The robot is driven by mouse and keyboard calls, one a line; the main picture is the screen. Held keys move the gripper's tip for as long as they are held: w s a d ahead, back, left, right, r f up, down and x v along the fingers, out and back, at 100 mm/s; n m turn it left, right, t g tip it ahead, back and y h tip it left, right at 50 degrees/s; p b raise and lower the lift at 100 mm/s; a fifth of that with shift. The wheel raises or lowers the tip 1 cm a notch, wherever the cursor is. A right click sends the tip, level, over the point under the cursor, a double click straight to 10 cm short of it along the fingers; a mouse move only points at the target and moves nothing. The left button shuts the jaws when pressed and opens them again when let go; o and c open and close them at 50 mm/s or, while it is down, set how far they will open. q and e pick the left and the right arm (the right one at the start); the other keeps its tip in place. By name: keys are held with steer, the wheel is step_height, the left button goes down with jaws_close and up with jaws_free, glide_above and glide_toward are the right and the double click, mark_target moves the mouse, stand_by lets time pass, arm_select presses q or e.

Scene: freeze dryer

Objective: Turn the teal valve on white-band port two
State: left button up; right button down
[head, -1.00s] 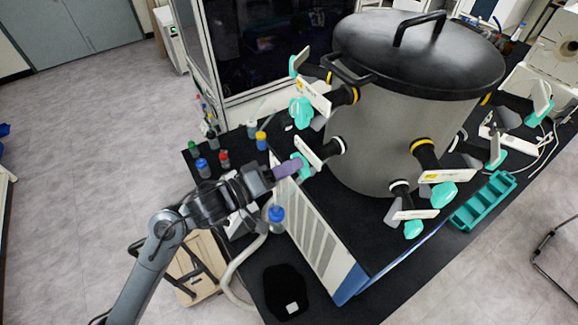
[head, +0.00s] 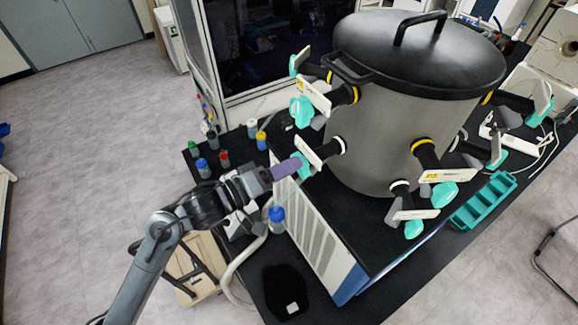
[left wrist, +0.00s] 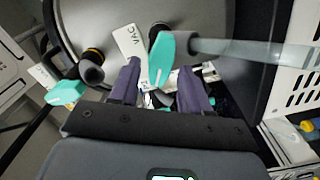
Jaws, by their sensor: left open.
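The grey drum (head: 375,130) with a black lid carries several side ports with teal valves and white plates. One port with a white band (head: 338,145) is on its left side, and its teal valve (head: 304,165) is at my left gripper's fingertips. Another white-band port (head: 399,188) is at the front. My left gripper (head: 297,165) is open, its purple fingers pointing at the left valve. In the left wrist view, that teal valve (left wrist: 163,60) shows between and just beyond the fingertips (left wrist: 160,78), beside a plate marked VAC (left wrist: 130,42). I cannot tell whether they touch. My right gripper is not in view.
A yellow-band port (head: 424,150) is beside the front white-band port. Several small bottles (head: 203,168) stand left of the drum, and a blue-capped bottle (head: 276,215) is below my gripper. A teal rack (head: 484,201) lies at the right. A white vented panel (head: 310,235) is below.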

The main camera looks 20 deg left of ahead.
arm_select(q)
steer(key=b+v, duration=0.2)
steer(key=v, duration=0.8)
steer(key=s+d+f+n+g+y, duration=0.1)
steer(key=s+d+f+n+y, duration=0.15)
steer(key=f, duration=0.55)
steer(key=s+d+f+n+g+y, duration=0.1)
steer(key=s+f+y, duration=0.25)
steer(key=f, duration=0.45)
steer(key=s+a+f+m+g+y, duration=0.2)
steer(key=s+f+m+g+y, duration=0.2)
steer(key=s+f+m+g, duration=0.5)
steer(key=shift+s+a+f+m, duration=0.4)
steer(key=shift+s+f+m, duration=0.35)
steer(key=shift+s, duration=0.45)
